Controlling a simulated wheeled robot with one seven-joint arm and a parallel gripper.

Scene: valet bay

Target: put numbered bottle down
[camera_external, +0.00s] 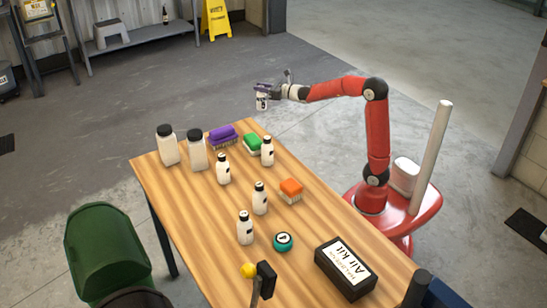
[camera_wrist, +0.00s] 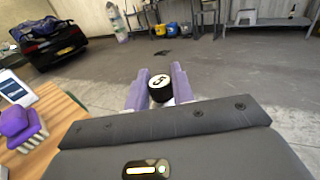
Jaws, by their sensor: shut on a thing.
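My gripper (camera_external: 267,91) is shut on a small white numbered bottle (camera_external: 262,103), which hangs roughly upright below it; its dark mark is too small to read surely. In the wrist view the bottle's black cap (camera_wrist: 159,88) sits between the two fingers, with a white top that looks marked 5. The floor shows behind it there, and the table (camera_wrist: 68,112) is to the left. The wooden table (camera_external: 180,200) carries several similar white bottles with black caps, among them one near the far edge (camera_external: 267,153) and one in the middle (camera_external: 260,201).
Two larger white jars (camera_external: 182,149) stand at the far left corner.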

